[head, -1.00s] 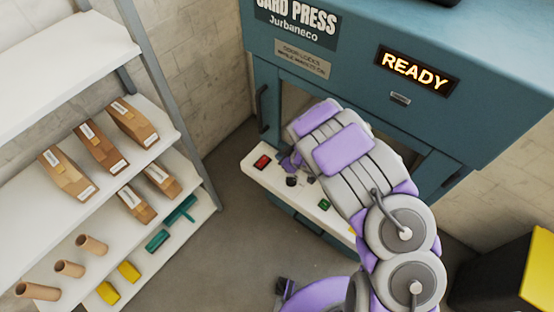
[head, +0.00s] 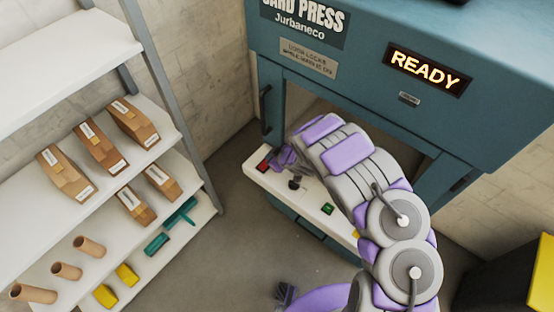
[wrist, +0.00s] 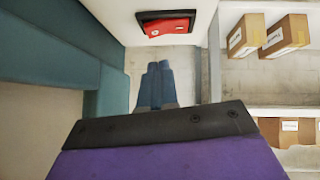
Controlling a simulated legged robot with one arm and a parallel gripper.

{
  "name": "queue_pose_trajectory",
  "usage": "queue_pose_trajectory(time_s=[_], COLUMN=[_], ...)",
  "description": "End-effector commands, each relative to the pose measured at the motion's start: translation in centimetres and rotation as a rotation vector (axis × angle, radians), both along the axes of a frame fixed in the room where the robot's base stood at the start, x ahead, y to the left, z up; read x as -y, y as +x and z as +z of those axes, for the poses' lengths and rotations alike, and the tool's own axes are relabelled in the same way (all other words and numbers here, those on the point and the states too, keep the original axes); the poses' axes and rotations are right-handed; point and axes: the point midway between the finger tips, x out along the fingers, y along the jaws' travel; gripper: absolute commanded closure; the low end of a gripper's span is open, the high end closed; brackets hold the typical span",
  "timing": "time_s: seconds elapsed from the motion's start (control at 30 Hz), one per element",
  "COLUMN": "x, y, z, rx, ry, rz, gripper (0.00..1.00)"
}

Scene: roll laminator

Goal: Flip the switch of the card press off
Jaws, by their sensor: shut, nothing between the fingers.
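The card press (head: 365,100) is a blue-green cabinet with a lit READY sign (head: 427,69). A white ledge (head: 312,205) juts from its front. A red switch in a dark frame (head: 263,166) sits at the ledge's left end. In the wrist view the red switch (wrist: 169,26) is near the top, just beyond my fingertips and apart from them in the picture. My gripper (wrist: 157,68) is shut and empty, its two blue-grey fingers together. In the head view my gripper (head: 282,160) is just right of the red switch, partly hidden by my arm.
A green button (head: 327,209) and a dark knob (head: 295,184) are on the same ledge. A shelf rack (head: 150,110) with cartons, tubes and small teal and yellow items stands at left. A dark box with a yellow top (head: 535,275) is at lower right. Floor between rack and press is clear.

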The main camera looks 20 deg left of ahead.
Motion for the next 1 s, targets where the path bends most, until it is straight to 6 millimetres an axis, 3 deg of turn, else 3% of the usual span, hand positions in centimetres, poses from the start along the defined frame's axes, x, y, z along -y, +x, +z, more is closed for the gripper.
queue_pose_trajectory(time_s=[0.1, 0.3, 0.83, 1.0], x=[-0.2, 0.2, 0.0, 0.1], y=[0.3, 0.7, 0.6, -0.5], z=[-2.1, -3.8, -4.3, -4.4], rx=[-0.003, 0.0, -0.003, -0.033], ry=[0.0, 0.001, -0.001, 0.011], rz=[-0.002, -0.001, -0.001, 0.0], gripper=[1.0, 1.0, 1.0, 1.0])
